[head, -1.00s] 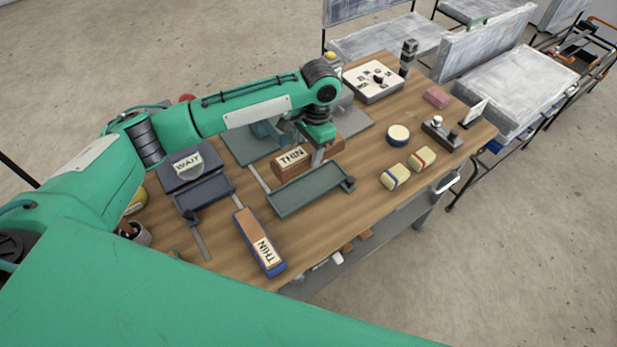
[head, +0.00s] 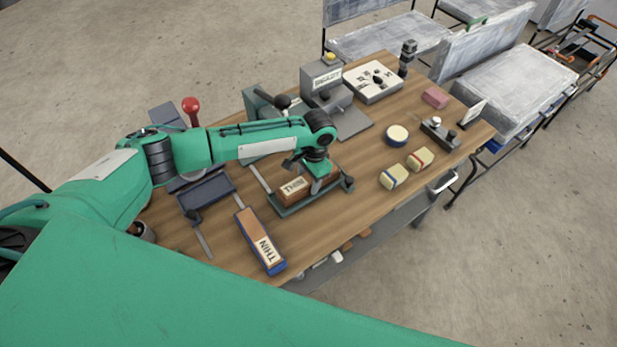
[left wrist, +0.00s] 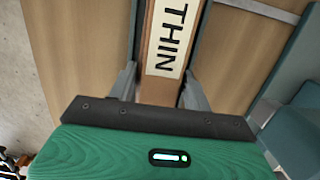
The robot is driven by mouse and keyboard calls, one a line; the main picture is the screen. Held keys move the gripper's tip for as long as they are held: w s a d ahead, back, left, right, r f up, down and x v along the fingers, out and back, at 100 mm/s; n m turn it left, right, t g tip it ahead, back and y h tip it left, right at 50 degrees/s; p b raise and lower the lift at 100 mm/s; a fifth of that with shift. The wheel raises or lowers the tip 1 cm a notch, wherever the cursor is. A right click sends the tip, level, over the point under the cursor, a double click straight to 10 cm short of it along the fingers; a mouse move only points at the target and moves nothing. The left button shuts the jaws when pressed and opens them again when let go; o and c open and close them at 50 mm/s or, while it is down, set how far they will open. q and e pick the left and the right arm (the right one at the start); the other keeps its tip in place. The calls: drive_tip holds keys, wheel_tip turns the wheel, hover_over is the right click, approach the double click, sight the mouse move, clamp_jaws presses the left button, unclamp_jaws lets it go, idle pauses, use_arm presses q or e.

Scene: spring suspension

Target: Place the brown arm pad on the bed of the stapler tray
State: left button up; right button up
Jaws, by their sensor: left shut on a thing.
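The brown arm pad (head: 293,188) is a long brown block with a white "THIN" label. My left gripper (head: 314,174) is shut on it from above. The pad lies lengthwise over the bed of the dark green stapler tray (head: 286,211), roughly in line with it. I cannot tell whether its underside touches the bed. In the left wrist view the pad (left wrist: 159,82) sits between the two fingers (left wrist: 160,92), with its label facing the camera and grey-green strips along both sides. My right gripper is not in view.
A second brown "THIN" block with a blue base (head: 262,242) lies nearer the front edge. A dark blue tray (head: 208,194) stands to the left. A grey box with a yellow button (head: 325,80) is behind. Cream blocks (head: 394,177) sit to the right.

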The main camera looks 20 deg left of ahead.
use_arm(q)
drive_tip(key=o, duration=0.6)
drive_tip(key=shift+f, duration=0.1)
drive_tip(key=o, duration=0.5)
drive_tip(key=r+b, duration=0.1)
drive_tip(key=r, duration=0.3)
drive_tip(key=w+r+b, duration=0.1)
drive_tip(key=r, duration=0.3)
drive_tip(key=d+r, duration=0.1)
drive_tip(key=r, duration=0.3)
drive_tip(key=shift+w+r+b, duration=0.1)
drive_tip(key=shift+w+b, duration=0.1)
drive_tip(key=shift+b, duration=0.2)
drive_tip(key=shift+d, duration=0.15)
